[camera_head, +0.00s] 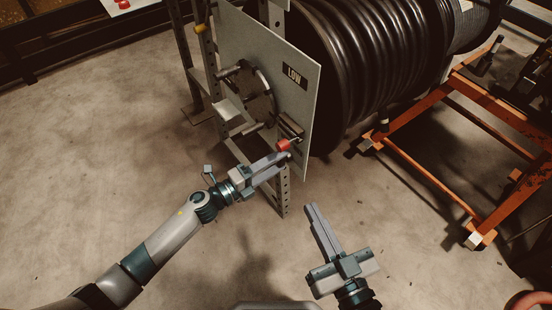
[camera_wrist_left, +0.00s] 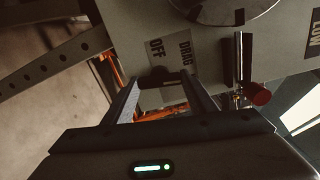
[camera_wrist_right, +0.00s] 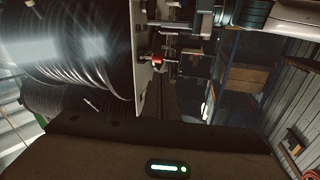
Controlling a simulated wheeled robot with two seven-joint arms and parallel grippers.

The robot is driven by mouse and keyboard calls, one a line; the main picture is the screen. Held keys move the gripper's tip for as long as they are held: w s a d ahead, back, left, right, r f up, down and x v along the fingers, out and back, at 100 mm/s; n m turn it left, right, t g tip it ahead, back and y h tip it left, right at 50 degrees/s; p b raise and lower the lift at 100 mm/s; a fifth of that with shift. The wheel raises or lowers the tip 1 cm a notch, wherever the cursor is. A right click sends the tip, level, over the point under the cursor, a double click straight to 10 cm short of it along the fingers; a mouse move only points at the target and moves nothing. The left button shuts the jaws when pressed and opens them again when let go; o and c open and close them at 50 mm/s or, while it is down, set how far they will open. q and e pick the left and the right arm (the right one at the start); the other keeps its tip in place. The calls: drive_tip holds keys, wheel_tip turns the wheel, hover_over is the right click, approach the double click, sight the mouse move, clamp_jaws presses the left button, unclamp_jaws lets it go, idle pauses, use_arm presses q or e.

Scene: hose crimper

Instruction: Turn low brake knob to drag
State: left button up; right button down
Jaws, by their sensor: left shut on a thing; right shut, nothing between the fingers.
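The brake knob (camera_wrist_left: 157,78) is a small dark piece on the grey LOW panel, beside the OFF label (camera_wrist_left: 154,48) and DRAG label (camera_wrist_left: 184,50) in the left wrist view. My left gripper (camera_wrist_left: 168,82) has its fingers either side of it and is shut on it. Which label the knob points to cannot be told. In the head view my left gripper (camera_head: 285,157) is at the panel's lower part, and its fingers hide the knob. My right gripper (camera_head: 312,208) is shut and empty, below and right of the panel, touching nothing.
A red-tipped handle (camera_head: 284,145) sticks out close to my left fingertips; it also shows in the left wrist view (camera_wrist_left: 259,94). A dark round plate (camera_head: 258,92) is above it. The black hose reel (camera_head: 370,60) stands behind the panel (camera_head: 306,108). An orange frame (camera_head: 425,180) is at right.

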use_arm(q)
drive_tip(key=shift+n+p, duration=2.7)
drive_tip(key=shift+n, duration=1.1)
use_arm(e)
drive_tip(key=s+d+f+g+h, duration=0.1)
drive_tip(key=s+d+f+g, duration=0.2)
drive_tip(key=f+g, duration=0.2)
drive_tip(key=s+d+f+g+h, duration=0.2)
drive_tip(key=f+g, duration=0.3)
drive_tip(key=f, duration=0.3)
drive_tip(key=shift+s+d+f+m+h, duration=0.35)
drive_tip(key=shift+s+d, duration=0.35)
drive_tip(key=shift+s, duration=0.15)
use_arm(q)
drive_tip(key=o, duration=1.1)
drive_tip(key=shift+c, duration=0.2)
drive_tip(key=shift+a, duration=0.1)
